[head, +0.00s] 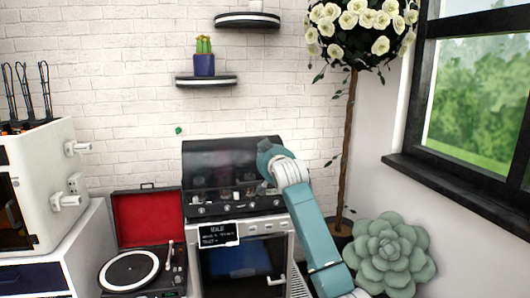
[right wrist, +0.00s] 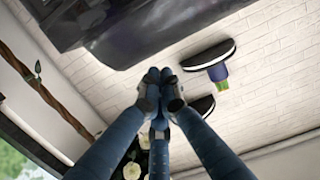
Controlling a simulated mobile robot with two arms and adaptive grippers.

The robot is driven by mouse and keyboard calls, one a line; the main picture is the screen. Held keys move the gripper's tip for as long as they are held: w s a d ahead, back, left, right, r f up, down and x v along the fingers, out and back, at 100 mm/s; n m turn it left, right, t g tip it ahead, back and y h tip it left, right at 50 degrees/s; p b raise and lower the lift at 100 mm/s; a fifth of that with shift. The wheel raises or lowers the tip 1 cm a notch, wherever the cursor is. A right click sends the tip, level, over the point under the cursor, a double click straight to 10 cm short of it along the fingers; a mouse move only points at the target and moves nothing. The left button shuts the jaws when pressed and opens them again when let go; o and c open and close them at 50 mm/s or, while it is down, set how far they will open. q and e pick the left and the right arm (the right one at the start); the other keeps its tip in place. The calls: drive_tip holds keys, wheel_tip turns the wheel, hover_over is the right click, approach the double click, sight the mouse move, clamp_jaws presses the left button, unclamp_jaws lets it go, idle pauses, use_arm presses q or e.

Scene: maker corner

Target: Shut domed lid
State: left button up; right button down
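The domed lid (head: 225,155) is a dark, glossy panel at the back of a grey oven-like appliance (head: 240,226), in the middle of the head view. It looks raised, but its exact angle is hard to tell. My right arm comes in from the lower right and covers the lid's right end; its gripper is hidden in the head view. In the right wrist view my right gripper (right wrist: 161,76) has its fingertips together with nothing seen between them. A large dark surface (right wrist: 150,28), probably the lid, lies beyond the tips; contact cannot be told. My left gripper is out of view.
A record player (head: 130,271) with its red-lined case open stands left of the appliance, beside a white machine (head: 45,185). A wall shelf (head: 206,81) holds a potted cactus (head: 204,58). A rose tree (head: 352,120) and a large succulent (head: 385,254) stand on the right.

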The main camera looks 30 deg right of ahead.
use_arm(q)
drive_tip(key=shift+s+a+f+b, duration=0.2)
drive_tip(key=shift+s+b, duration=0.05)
drive_tip(key=shift+b, duration=0.4)
use_arm(e)
drive_tip(key=s+a+f, duration=0.2)
drive_tip(key=s+f, duration=0.1)
drive_tip(key=s, duration=0.4)
drive_tip(key=shift+s+f, duration=0.25)
drive_tip(key=shift+s, duration=0.05)
